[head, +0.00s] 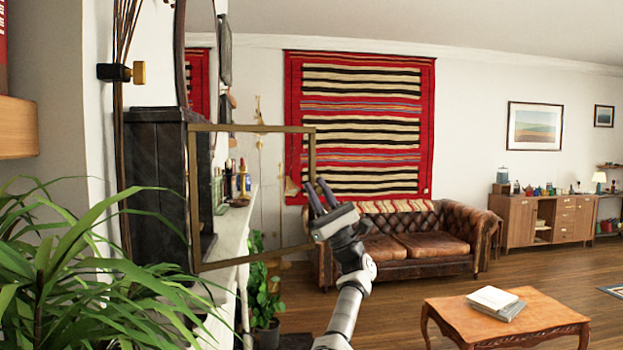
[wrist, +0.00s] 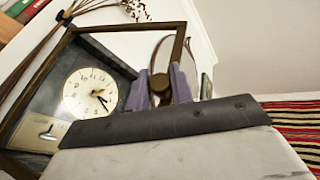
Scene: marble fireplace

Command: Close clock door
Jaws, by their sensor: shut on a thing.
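The dark clock (head: 155,185) stands on the mantel at the left of the head view, its body seen from the side. Its glazed door (head: 255,128), with a thin brass frame, stands swung open from the clock body. My gripper (head: 319,194) is at the door's free edge. In the wrist view, its purple fingers (wrist: 160,85) are shut on the round knob (wrist: 160,82) of the door frame (wrist: 38,72). The white clock face (wrist: 90,93) shows through the door opening. The exact finger contact is small in the head view.
A leafy plant (head: 90,270) fills the lower left. Bottles and small items (head: 240,182) stand on the white mantel (head: 236,225) beside the clock. A leather sofa (head: 410,243) and a wooden table (head: 505,318) stand farther right, with open floor between.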

